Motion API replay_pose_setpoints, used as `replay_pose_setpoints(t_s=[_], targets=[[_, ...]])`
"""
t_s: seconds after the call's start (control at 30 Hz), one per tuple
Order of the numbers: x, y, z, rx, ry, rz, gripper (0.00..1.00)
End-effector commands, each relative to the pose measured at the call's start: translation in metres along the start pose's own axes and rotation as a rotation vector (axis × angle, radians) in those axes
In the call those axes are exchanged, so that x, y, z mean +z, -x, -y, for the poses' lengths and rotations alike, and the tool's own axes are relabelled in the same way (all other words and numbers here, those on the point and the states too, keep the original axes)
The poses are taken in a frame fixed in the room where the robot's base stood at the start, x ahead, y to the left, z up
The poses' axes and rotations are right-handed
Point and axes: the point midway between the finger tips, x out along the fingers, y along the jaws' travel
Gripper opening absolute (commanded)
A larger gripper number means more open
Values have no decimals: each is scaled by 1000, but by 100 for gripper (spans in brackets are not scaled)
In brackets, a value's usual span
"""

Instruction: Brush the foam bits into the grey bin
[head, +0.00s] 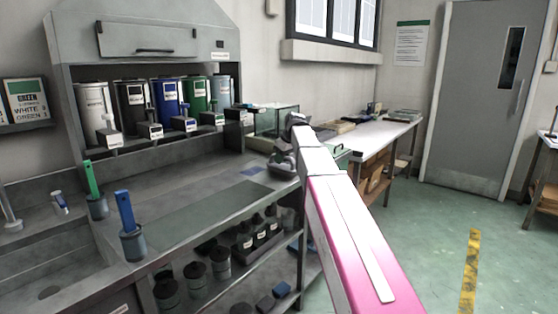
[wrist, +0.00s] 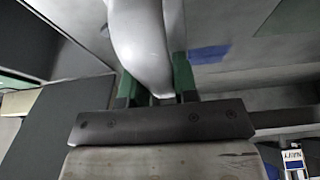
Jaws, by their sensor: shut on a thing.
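My gripper (wrist: 157,84) shows in the wrist view with its two green fingers shut on a smooth pale grey rounded thing (wrist: 142,35). Its far end runs out of the top of the frame, and I cannot tell whether it is a brush. In the head view my gripper (head: 284,158) is small, over the right end of the counter. Two canisters could be the grey bin: a light grey one (head: 93,101) at the left of the row and a blue-grey one (head: 222,90) at the right. I cannot make out any foam bits.
A dark canister (head: 131,100), a blue one (head: 167,97) and a green one (head: 195,93) stand between the grey ones. A green handle (head: 92,178) and a blue handle (head: 124,210) stand in pots at the counter's left. The counter's middle (head: 165,187) is clear.

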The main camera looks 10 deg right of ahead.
Motion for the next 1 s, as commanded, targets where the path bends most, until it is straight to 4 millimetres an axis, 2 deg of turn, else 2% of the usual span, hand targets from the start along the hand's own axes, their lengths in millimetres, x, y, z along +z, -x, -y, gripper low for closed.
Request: replay_pose_setpoints(t_s=[1.0], targets=[[-1,0,-62,0,0,1,8]])
